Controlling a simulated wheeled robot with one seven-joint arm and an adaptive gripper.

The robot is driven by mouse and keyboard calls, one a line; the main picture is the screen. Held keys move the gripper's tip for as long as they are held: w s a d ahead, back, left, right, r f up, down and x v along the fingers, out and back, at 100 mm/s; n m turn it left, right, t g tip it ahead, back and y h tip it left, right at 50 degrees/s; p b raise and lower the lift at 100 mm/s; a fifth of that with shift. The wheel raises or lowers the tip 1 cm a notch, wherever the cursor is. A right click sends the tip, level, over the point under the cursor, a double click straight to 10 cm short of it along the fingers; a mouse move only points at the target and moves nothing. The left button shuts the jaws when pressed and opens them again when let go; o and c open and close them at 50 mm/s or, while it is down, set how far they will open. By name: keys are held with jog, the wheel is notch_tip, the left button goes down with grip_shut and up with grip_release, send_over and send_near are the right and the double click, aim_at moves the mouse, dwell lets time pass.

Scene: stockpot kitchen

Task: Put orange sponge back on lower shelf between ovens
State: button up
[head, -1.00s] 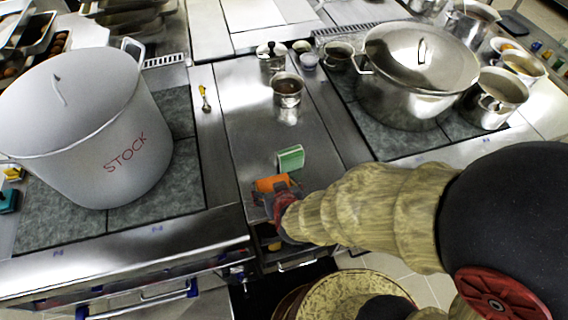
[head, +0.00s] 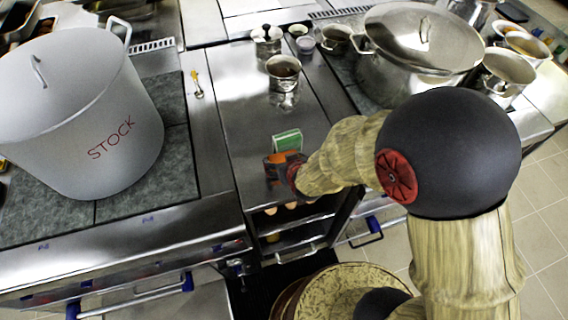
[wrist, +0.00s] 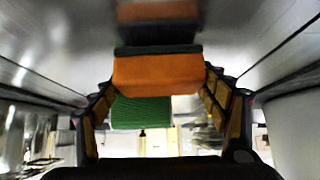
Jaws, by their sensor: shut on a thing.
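The orange sponge (wrist: 158,75) is between the two fingers of my gripper (wrist: 159,83), which is shut on it. In the head view the orange sponge (head: 267,160) shows as a small patch at the front of the steel counter, partly hidden by my gripper (head: 282,170). In the wrist view its dark edge faces the steel surface, where its reflection shows; I cannot tell whether it touches. The lower shelf (head: 290,236) shows below the counter between the ovens, partly hidden by my arm.
A green sponge (head: 288,141) stands just behind the orange one; it also shows in the wrist view (wrist: 140,112). A small pot (head: 284,72) stands farther back. The stockpot (head: 85,120) is at left, a large lidded pot (head: 415,55) at right. Several round items (head: 290,206) sit under the counter.

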jog(key=shift+f, duration=0.5)
jog(key=shift+f, duration=0.15)
jog(key=o, duration=1)
